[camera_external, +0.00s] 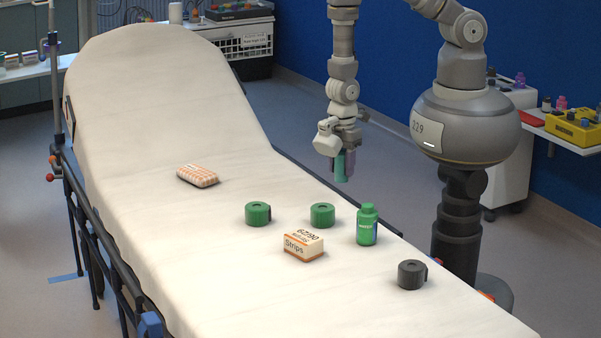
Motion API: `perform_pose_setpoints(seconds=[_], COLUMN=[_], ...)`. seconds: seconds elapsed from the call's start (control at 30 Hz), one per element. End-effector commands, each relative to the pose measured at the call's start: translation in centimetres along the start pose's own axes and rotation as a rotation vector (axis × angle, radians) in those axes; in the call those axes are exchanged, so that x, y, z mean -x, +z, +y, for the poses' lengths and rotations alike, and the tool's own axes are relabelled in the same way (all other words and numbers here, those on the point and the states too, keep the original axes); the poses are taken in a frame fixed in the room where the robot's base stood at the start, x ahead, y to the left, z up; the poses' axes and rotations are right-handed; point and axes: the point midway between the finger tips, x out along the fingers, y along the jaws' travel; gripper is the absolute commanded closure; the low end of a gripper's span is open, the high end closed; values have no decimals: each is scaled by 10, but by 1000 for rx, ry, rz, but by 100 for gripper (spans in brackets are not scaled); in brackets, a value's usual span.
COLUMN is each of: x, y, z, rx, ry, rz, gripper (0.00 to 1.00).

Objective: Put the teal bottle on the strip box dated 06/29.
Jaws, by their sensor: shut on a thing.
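My gripper (343,152) is shut on the teal bottle (341,170) and holds it above the far right side of the stretcher. The fingers hide much of the bottle. The strip box (303,247) is white and orange, marked "Strips". It lies on the sheet near the middle of the stretcher. The date on its top appears upside down and reads as 06/29. The bottle is behind and to the right of the box, higher up and apart from it.
Two green tape rolls (258,214) (322,215) lie behind the box. A green bottle (367,226) stands right of it, with a dark tape roll (412,274) nearer. An orange-and-white packet (197,175) lies farther back. The sheet (200,270) left of the box is clear.

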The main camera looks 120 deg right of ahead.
Motion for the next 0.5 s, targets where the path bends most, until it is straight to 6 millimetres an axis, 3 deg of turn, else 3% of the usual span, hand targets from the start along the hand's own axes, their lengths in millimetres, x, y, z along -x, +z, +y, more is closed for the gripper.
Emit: perform_pose_setpoints(seconds=[0.13, 0.33, 0.43, 0.5], x=[2, 1, 2, 4], y=[11, 13, 0, -21], z=[-9, -10, -13, -20], rx=[0, 0, 5, 10], ry=[0, 1, 7, 14], rz=[-1, 1, 2, 2], gripper=[88, 88, 88, 88])
